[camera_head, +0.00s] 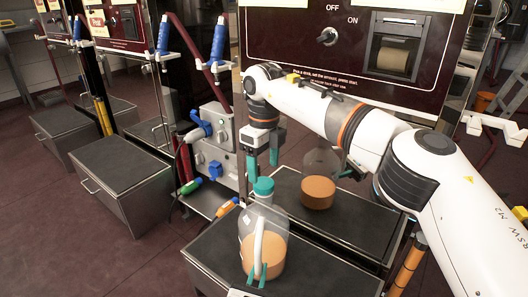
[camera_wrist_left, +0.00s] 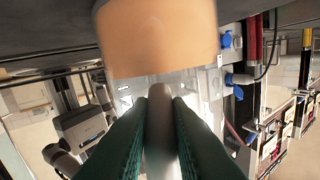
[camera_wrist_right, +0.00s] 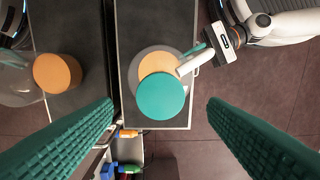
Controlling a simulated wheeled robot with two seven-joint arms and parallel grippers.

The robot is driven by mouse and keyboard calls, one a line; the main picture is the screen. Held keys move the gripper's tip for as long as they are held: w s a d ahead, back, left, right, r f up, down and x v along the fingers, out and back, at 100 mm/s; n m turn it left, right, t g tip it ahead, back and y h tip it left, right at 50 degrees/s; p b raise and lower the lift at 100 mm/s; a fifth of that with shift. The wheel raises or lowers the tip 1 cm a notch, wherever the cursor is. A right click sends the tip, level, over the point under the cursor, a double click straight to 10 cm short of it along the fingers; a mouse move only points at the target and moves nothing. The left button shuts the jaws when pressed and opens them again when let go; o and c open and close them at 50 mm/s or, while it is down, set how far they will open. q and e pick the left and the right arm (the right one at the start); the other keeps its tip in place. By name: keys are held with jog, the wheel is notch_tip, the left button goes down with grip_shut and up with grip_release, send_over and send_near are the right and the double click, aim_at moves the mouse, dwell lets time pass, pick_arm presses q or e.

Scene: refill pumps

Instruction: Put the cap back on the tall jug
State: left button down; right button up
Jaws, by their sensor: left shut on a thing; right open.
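The tall jug (camera_head: 276,225) is clear, with orange contents in its lower part. It stands upright on the front dark counter. A round teal cap (camera_head: 263,187) is on top of its neck; how tightly it sits I cannot tell. It also shows from above in the right wrist view (camera_wrist_right: 160,97). My left gripper (camera_head: 257,275) is shut on the jug's white handle (camera_wrist_left: 159,125), low on the near side. My right gripper (camera_head: 263,157) is open and empty above the cap, fingers pointing down. In the right wrist view the cap lies between and beyond the fingertips.
A second clear jug (camera_head: 318,190) with orange contents stands on the counter behind, partly hidden by my right arm. A dark red machine panel (camera_head: 290,40) rises behind. Grey boxes with blue plugs (camera_head: 197,133) are to the left. Dark floor lies further left.

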aim_at(264, 183)
pick_arm(q)
jog(key=shift+a, duration=0.1)
pick_arm(e)
jog(key=shift+f, duration=2.2)
jog(key=c, duration=1.1)
jog(key=shift+o, duration=0.2)
jog(key=o, duration=1.1)
jog(key=shift+o, duration=0.2)
jog(key=shift+r, duration=0.15)
notch_tip(264, 183, up, 12)
